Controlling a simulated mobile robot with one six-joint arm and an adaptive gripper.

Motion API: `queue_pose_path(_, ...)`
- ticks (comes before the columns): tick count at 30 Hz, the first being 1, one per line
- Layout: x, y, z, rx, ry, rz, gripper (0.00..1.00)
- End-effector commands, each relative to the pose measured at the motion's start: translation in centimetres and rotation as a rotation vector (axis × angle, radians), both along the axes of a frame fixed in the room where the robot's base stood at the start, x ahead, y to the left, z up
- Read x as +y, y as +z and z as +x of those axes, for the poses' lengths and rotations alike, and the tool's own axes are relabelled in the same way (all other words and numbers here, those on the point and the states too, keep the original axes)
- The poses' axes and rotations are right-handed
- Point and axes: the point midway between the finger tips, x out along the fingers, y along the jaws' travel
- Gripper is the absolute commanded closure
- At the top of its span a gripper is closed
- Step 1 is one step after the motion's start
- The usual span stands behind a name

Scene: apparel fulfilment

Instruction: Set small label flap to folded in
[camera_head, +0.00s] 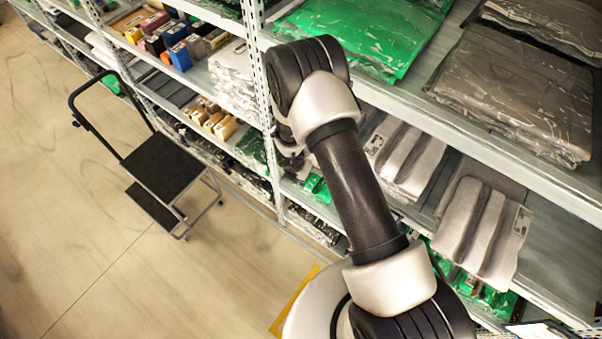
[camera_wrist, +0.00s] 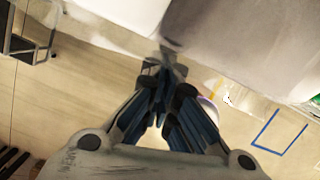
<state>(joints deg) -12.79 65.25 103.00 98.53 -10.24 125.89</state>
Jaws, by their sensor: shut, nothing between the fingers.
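My gripper (camera_wrist: 163,72) is shut and empty in the wrist view, its fingertips close to the lower edge of a pale surface, perhaps a folded garment (camera_wrist: 235,45). A small dark grey piece (camera_wrist: 172,44) shows just beyond the fingertips; I cannot tell whether it is the label flap or whether the fingers touch it. In the head view my arm hides the gripper. Grey folded garments (camera_head: 484,232) lie on the middle shelf, one with a small printed label (camera_head: 522,220) at its right side. Another label (camera_head: 376,143) shows on garments further left.
Metal shelving (camera_head: 500,135) fills the right side, with bagged green (camera_head: 365,30) and grey (camera_head: 515,95) clothing above. A black step stool (camera_head: 160,170) stands on the floor at left. The wooden floor (camera_head: 60,190) is otherwise mostly clear. A blue outline (camera_wrist: 280,131) marks the floor.

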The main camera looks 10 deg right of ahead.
Motion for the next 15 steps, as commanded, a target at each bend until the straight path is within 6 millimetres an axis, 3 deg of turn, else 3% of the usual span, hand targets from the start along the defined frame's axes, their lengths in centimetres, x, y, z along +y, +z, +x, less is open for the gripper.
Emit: queue_pose_path(15, -1.3, -0.3, -0.1, 0.0, 0.002, 0.0, 1.0)
